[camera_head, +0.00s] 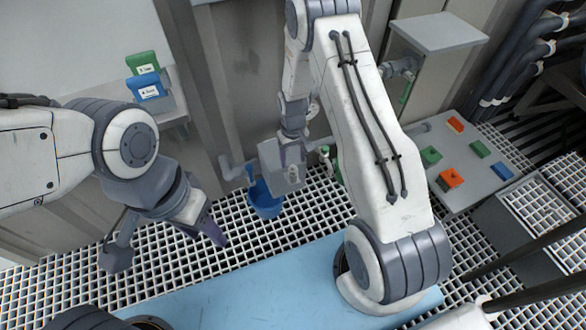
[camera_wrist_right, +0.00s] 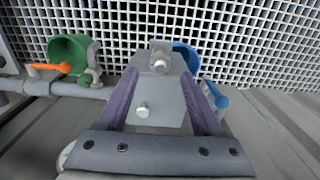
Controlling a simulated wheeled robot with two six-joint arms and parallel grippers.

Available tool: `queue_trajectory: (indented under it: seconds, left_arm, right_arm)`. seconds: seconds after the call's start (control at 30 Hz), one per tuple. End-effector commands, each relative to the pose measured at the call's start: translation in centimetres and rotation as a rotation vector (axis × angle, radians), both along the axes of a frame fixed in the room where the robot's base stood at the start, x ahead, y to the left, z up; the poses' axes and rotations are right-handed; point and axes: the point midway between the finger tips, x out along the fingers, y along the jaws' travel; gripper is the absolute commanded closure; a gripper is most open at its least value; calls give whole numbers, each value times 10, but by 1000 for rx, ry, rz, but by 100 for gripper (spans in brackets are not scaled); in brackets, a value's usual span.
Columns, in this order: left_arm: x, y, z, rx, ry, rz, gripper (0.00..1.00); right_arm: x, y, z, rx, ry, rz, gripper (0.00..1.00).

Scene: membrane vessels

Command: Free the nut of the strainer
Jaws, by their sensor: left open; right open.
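A grey blocky body with a flat face, which looks like the strainer (camera_head: 278,160), sits low by the wall at the end of my right arm; it also shows in the right wrist view (camera_wrist_right: 170,112). A pale metal cylinder, likely the nut (camera_wrist_right: 160,64), stands out at its far end; a smaller stud (camera_wrist_right: 143,109) is nearer. My right gripper (camera_wrist_right: 158,82) is open, its purple fingers either side of the grey body; contact cannot be told. The head view hides these fingers. My left gripper (camera_head: 212,232) is open and empty over the grating, left of the strainer.
A blue vessel (camera_head: 265,203) is below the strainer. A green part with an orange handle (camera_wrist_right: 68,55) is on the pipe at left. Green and blue boxes (camera_head: 147,86) stand on a left shelf. Coloured blocks lie on a grey table (camera_head: 472,190). White grating covers the floor.

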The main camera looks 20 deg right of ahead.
Motion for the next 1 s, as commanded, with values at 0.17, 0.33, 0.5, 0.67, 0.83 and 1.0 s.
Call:
queue_trajectory:
  seconds: [0.17, 0.33, 0.5, 0.67, 0.83, 1.0]
  left_arm:
    - [0, 0, -12, 0, 0, 0, 50]
    - [0, 0, -15, 0, 0, 0, 50]
    - [0, 0, -15, 0, 0, 0, 50]
    - [0, 0, -15, 0, 0, 0, 50]
    - [0, 0, -15, 0, 0, 0, 50]
    - [0, 0, -14, 0, 0, 0, 50]
  right_arm:
    - [0, 0, -31, 0, 1, 0, 32]
    - [0, 0, -43, 0, 1, 0, 32]
    - [0, 0, -45, 0, 0, 0, 32]
    - [0, 0, -44, 0, 0, 0, 40]
    - [0, 0, -44, 0, 0, 0, 100]
    - [0, 0, -44, 0, 0, 4, 100]
